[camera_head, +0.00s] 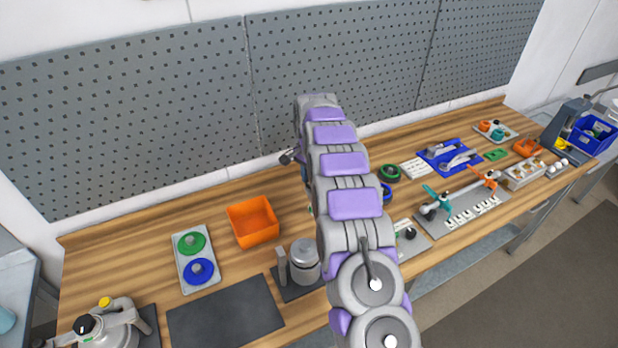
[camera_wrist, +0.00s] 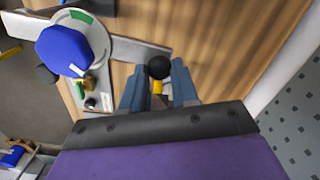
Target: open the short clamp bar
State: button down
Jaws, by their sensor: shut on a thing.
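In the wrist view, my gripper (camera_wrist: 160,78) has its two blue-grey fingers on either side of a yellow stem topped by a black ball knob (camera_wrist: 160,67). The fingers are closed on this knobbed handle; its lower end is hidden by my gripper. A flat grey bar (camera_wrist: 140,48), apparently the short clamp bar, runs from the upper left to near the knob. A blue knob (camera_wrist: 66,50) stands over a pale disc with a green mark (camera_wrist: 95,28) beside the bar. In the head view my arm hides my gripper and the bar.
A small panel with several knobs (camera_wrist: 97,97) lies beside the disc. In the head view, an orange bin (camera_head: 252,222) and a metal canister (camera_head: 305,260) stand left of my arm. A plate with teal and orange clamps (camera_head: 465,205) lies right. A pegboard (camera_head: 130,105) backs the bench.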

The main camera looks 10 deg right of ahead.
jog(key=c, duration=0.8)
grip_release()
jog(key=shift+c, duration=0.2)
notch_tip(320, 180, up, 17)
jog(key=p, duration=0.4)
jog(key=shift+r+p, duration=0.15)
jog(key=shift+p, duration=0.2)
